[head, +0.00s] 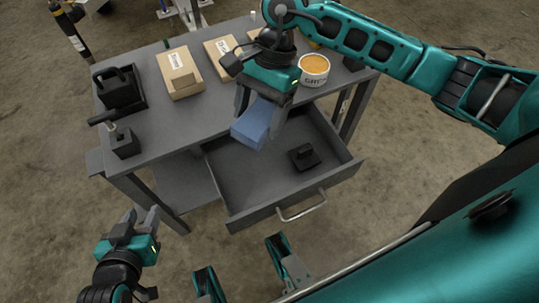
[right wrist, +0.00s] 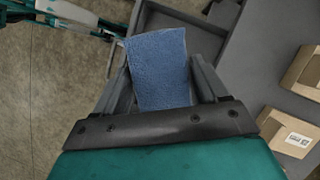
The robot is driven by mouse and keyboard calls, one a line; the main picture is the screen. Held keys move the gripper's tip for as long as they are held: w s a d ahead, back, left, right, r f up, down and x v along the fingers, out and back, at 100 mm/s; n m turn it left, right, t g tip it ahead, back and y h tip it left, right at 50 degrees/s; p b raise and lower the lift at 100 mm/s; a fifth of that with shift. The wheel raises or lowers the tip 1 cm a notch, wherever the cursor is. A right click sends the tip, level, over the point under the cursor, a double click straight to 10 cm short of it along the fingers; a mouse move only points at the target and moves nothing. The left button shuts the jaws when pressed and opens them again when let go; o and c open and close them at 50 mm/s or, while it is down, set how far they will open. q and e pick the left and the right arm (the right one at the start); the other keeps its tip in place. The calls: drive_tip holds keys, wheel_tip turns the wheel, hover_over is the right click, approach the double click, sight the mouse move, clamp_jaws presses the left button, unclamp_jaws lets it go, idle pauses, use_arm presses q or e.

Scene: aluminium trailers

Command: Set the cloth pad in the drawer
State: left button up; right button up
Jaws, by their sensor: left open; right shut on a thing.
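The blue cloth pad (head: 253,124) is held by my right gripper (head: 262,115) above the back left part of the open drawer (head: 240,196). In the right wrist view, the pad (right wrist: 160,68) sits between the two fingers of the right gripper (right wrist: 163,85). The drawer is pulled out from the grey table (head: 150,140), with its handle (head: 301,208) at the front. A small black block-like thing (head: 304,156) lies on the drawer's floor. My left gripper (head: 143,220) is open and empty, low in front of the table's left side.
On the tabletop are cardboard boxes (head: 180,73), a tub with orange contents (head: 314,69), a black tool in a tray (head: 119,88) and a dark block with a handle (head: 124,140). The drawer floor left of the black block is clear.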

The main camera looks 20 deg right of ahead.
sight(259, 123)
drive_tip(key=shift+s+a+f+m+t, duration=0.2)
drive_tip(key=shift+f+m, duration=0.25)
drive_tip(key=shift+m, duration=0.05)
drive_tip(key=shift+s+a+f+m+t, duration=0.15)
drive_tip(key=shift+s+f+m+t, duration=0.05)
drive_tip(key=shift+f+m, duration=0.25)
drive_tip(key=m, duration=0.1)
drive_tip(key=f+m+t+b, duration=0.1)
drive_tip(key=a+m, duration=0.1)
drive_tip(key=m, duration=0.1)
drive_tip(key=shift+s+f+y+b, duration=0.15)
drive_tip(key=shift+s+y+b, duration=0.15)
drive_tip(key=shift+s, duration=0.05)
wheel_tip(259, 123, down, 15)
drive_tip(key=b, duration=0.4)
drive_tip(key=shift+f, duration=0.4)
wheel_tip(259, 123, down, 4)
drive_tip(key=shift+r+b, duration=0.25)
drive_tip(key=shift+b, duration=0.45)
drive_tip(key=shift+f, duration=0.45)
use_arm(q)
drive_tip(key=f, duration=0.1)
drive_tip(key=d+f, duration=0.1)
drive_tip(key=f, duration=0.3)
drive_tip(key=shift+w+d+f, duration=0.1)
drive_tip(key=shift+w+d, duration=0.1)
drive_tip(key=shift+d, duration=0.05)
use_arm(e)
drive_tip(key=o, duration=1)
